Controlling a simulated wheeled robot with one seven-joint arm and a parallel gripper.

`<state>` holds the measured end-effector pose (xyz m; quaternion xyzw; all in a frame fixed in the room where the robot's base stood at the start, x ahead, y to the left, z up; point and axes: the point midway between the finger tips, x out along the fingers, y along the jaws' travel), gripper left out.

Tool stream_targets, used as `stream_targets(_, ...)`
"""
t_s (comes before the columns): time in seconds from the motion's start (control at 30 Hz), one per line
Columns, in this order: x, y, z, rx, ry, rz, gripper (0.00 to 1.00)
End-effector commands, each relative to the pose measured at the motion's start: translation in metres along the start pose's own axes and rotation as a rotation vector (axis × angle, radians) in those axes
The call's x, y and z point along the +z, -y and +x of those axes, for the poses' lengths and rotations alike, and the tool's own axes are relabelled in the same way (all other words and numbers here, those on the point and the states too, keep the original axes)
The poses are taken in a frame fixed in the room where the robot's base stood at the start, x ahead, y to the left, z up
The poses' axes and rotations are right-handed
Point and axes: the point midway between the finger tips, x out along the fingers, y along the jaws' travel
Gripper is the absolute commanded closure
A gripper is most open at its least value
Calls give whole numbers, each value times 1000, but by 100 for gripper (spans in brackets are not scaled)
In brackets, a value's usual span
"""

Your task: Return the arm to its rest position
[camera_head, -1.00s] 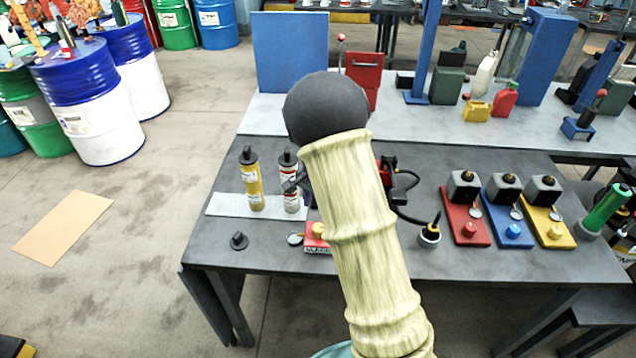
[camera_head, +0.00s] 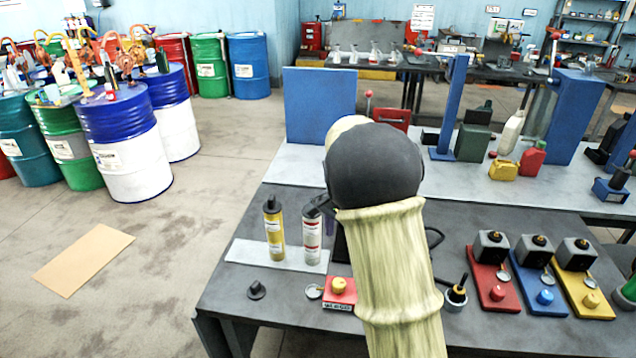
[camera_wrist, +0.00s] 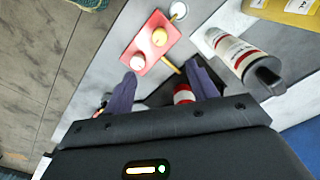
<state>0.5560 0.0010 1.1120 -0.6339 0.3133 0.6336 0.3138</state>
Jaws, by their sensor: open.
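My arm (camera_head: 395,270), in a pale ribbed sleeve with a dark rounded joint, rises through the middle of the head view and hides part of the table. My gripper is mostly hidden behind it there; a dark piece shows beside the white-and-red bottle (camera_head: 312,236). In the wrist view my gripper (camera_wrist: 160,68) is open, its two dark fingers apart above the table. The red block (camera_wrist: 150,43) with a yellow knob lies ahead of the fingertips. A red-and-white object (camera_wrist: 184,94) shows between the fingers, partly hidden; I cannot tell whether it touches them.
A yellow bottle (camera_head: 274,230) stands on the light strip (camera_head: 245,252). Red (camera_head: 490,288), blue (camera_head: 540,290) and yellow (camera_head: 587,292) bases stand at right on the dark table. A blue panel (camera_head: 319,105) stands behind. Drums (camera_head: 122,150) stand at left; floor between is open.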

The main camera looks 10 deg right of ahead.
Motion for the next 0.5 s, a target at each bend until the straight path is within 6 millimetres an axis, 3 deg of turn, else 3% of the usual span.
stream_targets(0.23, 9, -19, -1, -22, -6, -79, 43)
stream_targets(0.5, 51, -81, 1, -78, -63, -398, 43)
